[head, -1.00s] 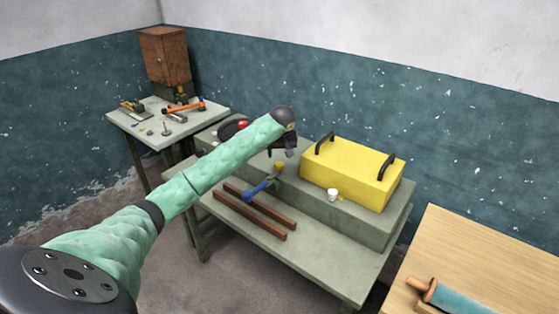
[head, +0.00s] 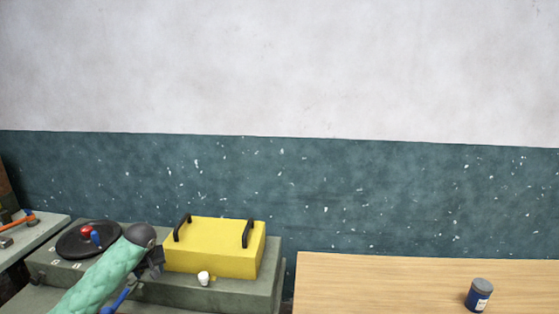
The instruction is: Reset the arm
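My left arm comes in from the lower left, green with a dark wrist. My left gripper (head: 153,263) is small and dark, in front of the left end of the yellow box (head: 215,248). I cannot tell whether its fingers are open or shut. Part of a blue handle (head: 122,298) shows just below it, mostly hidden by the arm and the picture's edge. My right gripper is not in view.
The yellow box, with two black handles, stands on a grey-green step (head: 262,292). A white cup (head: 204,278) is in front of it. A black disc (head: 72,243) carries red and blue items. A blue jar (head: 479,294) stands on the wooden table (head: 390,275).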

